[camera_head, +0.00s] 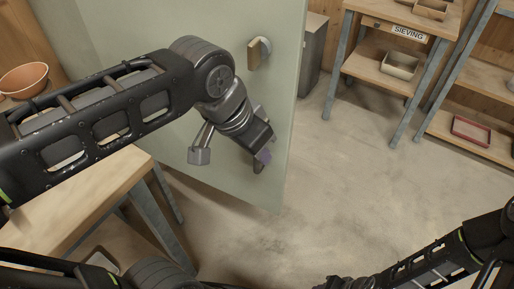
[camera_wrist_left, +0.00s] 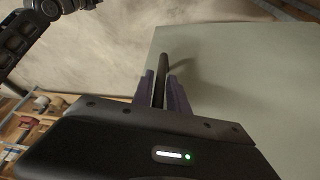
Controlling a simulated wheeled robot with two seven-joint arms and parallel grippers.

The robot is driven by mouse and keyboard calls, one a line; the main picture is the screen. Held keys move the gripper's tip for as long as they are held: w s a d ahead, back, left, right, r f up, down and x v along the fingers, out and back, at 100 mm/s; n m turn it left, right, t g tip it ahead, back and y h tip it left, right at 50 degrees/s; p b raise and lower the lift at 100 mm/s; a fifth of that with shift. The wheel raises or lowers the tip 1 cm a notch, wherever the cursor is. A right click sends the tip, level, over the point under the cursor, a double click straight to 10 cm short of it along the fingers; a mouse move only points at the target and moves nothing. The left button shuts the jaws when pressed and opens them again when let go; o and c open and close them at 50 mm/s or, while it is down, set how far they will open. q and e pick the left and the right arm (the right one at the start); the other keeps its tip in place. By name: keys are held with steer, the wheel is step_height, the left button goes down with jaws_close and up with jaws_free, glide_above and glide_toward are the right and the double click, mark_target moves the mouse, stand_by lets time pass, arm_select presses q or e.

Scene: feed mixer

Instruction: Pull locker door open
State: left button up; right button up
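The locker door is a pale green panel (camera_head: 275,110) in the head view, and its flat face fills the right of the left wrist view (camera_wrist_left: 240,80). A dark bar handle (camera_wrist_left: 165,62) stands off the door and casts a shadow on it. My left gripper (camera_head: 262,158) is low on the door near its free edge. Its purple fingers (camera_wrist_left: 161,90) lie on both sides of the handle and look shut on it. My right gripper (camera_head: 338,283) is at the bottom edge of the head view, away from the door; its fingers are not clear. The locker's inside is hidden.
A wooden table (camera_head: 85,195) is close at left, with a clay bowl (camera_head: 22,80) behind. A shelf with a SIEVING sign (camera_head: 408,33) stands at back right. The concrete floor (camera_head: 340,190) right of the door is clear.

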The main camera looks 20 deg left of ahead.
arm_select(q)
steer(key=shift+o, duration=1.3)
steer(key=p+v, duration=0.1)
steer(key=v, duration=0.6)
steer(key=shift+s+r, duration=0.15)
steer(key=shift+r, duration=0.2)
